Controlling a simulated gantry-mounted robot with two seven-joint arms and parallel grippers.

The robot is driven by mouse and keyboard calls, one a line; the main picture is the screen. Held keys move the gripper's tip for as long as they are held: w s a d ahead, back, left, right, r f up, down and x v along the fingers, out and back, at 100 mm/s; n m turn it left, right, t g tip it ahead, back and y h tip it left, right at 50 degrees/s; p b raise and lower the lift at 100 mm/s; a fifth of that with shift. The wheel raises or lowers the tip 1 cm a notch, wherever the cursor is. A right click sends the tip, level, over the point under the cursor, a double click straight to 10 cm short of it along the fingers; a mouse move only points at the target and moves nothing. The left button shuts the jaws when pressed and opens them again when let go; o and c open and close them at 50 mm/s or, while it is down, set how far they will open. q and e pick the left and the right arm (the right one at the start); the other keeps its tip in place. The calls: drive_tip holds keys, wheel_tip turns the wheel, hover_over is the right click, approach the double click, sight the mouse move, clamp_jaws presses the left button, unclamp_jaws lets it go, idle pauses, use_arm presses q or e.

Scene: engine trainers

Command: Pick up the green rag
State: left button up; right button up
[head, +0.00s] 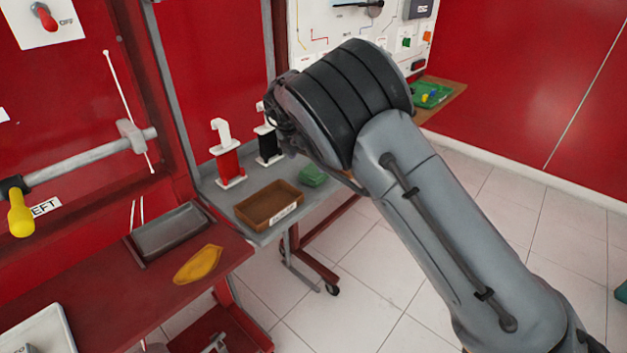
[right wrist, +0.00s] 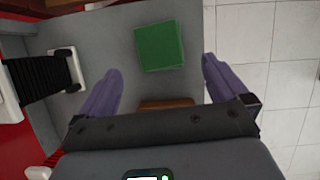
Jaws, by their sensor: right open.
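The green rag (head: 312,175) lies folded on the grey bench shelf, to the right of a brown tray in the head view. In the right wrist view the rag (right wrist: 159,46) is a flat green square beyond the fingertips, roughly between their lines. My right gripper (right wrist: 160,75) is open and empty, apart from the rag. In the head view my right arm hides its fingers. My left gripper is not in view.
A brown tray (head: 268,206) stands beside the rag. A red holder (head: 228,163) and a black holder (head: 267,146) stand behind. A yellow rag (head: 198,264) and grey tray (head: 170,232) lie on the red bench. The shelf's edge is close to the rag's right.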

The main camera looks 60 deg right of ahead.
sight(313, 171)
drive_tip(key=shift+d+f, duration=0.3)
drive_tip(key=shift+f, duration=0.3)
drive_tip(key=b+x, duration=0.4)
drive_tip(key=shift+s+d+f, duration=0.1)
drive_tip(key=shift+s, duration=0.1)
drive_tip(key=shift+d+f, duration=0.25)
drive_tip(key=shift+f, duration=0.1)
drive_tip(key=shift+c, duration=0.6)
drive_tip(key=c, duration=1)
